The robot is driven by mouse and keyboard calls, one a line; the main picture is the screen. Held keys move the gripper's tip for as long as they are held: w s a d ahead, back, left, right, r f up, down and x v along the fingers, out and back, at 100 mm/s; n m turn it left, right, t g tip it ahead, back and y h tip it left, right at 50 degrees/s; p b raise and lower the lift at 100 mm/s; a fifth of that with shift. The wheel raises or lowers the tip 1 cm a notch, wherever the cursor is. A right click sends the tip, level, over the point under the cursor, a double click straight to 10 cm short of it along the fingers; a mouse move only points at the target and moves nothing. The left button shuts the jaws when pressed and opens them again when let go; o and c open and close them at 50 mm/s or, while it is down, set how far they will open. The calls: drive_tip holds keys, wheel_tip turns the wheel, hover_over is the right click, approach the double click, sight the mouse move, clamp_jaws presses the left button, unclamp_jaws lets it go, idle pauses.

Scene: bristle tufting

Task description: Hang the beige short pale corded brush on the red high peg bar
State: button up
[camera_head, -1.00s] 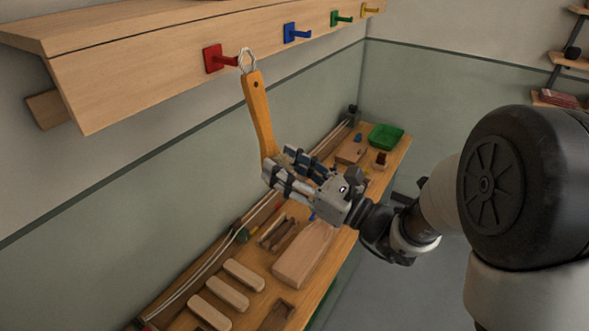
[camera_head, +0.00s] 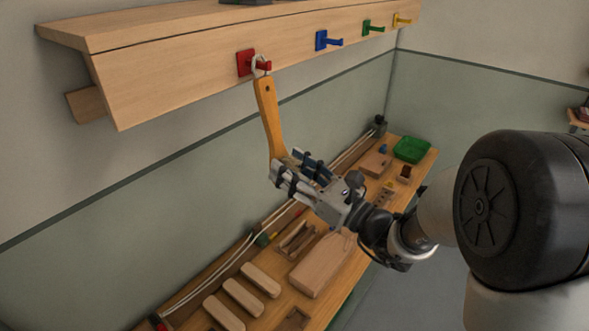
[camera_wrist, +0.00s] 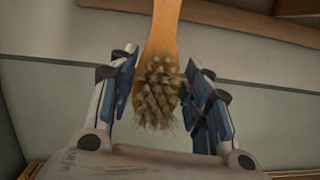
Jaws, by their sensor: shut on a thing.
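The brush has an orange-tan wooden handle (camera_head: 268,115) and a pale cord loop (camera_head: 261,64) at its top end. It stands nearly upright, bristles down. In the wrist view its beige-grey bristle tuft (camera_wrist: 157,93) sits between the fingers. My gripper (camera_head: 287,163) is shut on the brush at its lower end; it also shows in the wrist view (camera_wrist: 161,60). The red peg (camera_head: 247,63) is at the left of the bar. The loop overlaps the peg between its plate and tip, the tip showing right of the cord. Whether the peg passes through the loop is hard to tell.
Blue (camera_head: 322,41), green (camera_head: 368,28) and yellow (camera_head: 399,20) pegs continue along the wooden bar (camera_head: 180,80). Below is a bench with wooden blocks (camera_head: 320,265) and a green tray (camera_head: 412,150). The wall beside the brush is bare.

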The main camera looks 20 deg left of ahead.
idle(0.4)
drive_tip(key=o, duration=1.2)
drive_tip(key=shift+c, duration=0.2)
drive_tip(key=shift+d, duration=0.1)
drive_tip(key=b+v, duration=0.1)
drive_tip(key=v, duration=0.5)
drive_tip(key=shift+s+d, duration=0.2)
drive_tip(key=shift+d, duration=0.15)
idle(0.6)
drive_tip(key=shift+f, duration=0.1)
